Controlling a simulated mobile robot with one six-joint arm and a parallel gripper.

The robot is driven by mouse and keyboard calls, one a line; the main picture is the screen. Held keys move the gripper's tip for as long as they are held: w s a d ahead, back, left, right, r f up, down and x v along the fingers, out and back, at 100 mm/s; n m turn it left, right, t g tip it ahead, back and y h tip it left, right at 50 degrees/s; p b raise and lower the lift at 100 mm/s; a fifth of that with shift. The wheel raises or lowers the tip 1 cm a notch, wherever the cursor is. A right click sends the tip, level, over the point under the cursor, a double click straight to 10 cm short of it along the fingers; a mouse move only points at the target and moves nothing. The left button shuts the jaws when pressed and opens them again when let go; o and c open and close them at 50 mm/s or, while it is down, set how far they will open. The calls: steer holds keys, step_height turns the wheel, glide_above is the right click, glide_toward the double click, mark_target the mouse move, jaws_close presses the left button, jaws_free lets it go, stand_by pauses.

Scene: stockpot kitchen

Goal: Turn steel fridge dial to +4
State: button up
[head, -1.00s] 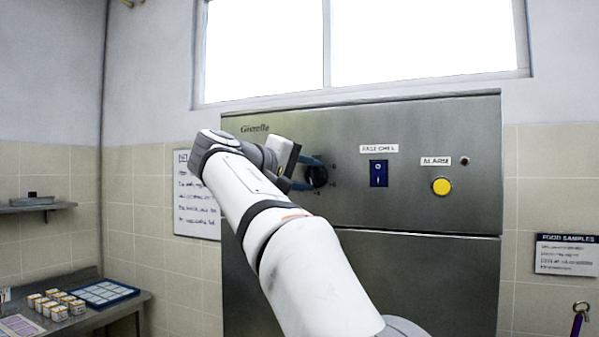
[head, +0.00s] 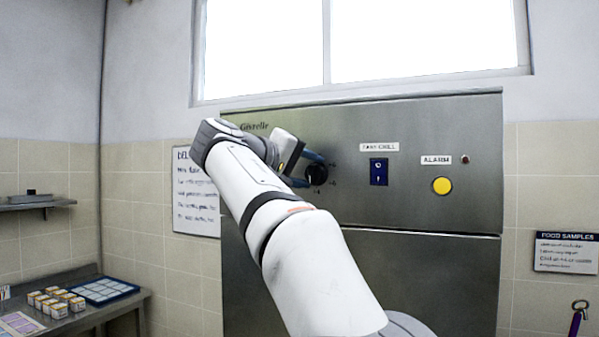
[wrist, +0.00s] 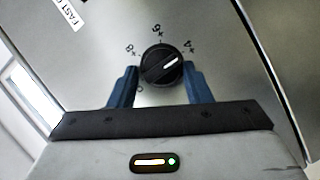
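The dial (head: 317,174) is a round black knob on the left part of the steel fridge front (head: 420,215). In the wrist view the dial (wrist: 161,67) has a white pointer line aimed to the upper right, roughly towards a label that looks like +4 (wrist: 190,46). Other number marks curve around its top and left. My gripper (wrist: 160,72) has its blue fingers on either side of the dial, with narrow gaps visible, so it looks open around it. In the head view my gripper (head: 313,172) is at the dial, partly hidden by my wrist.
A whiteboard (head: 195,195) hangs left of the fridge. A side table with small boxes (head: 55,302) stands at lower left.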

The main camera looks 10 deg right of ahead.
steer(key=shift+o, duration=1.3)
steer(key=shift+f, duration=0.1)
steer(key=shift+a, duration=0.1)
steer(key=v, duration=0.7)
steer(key=shift+s+a+b, duration=0.25)
steer(key=shift+b, duration=0.05)
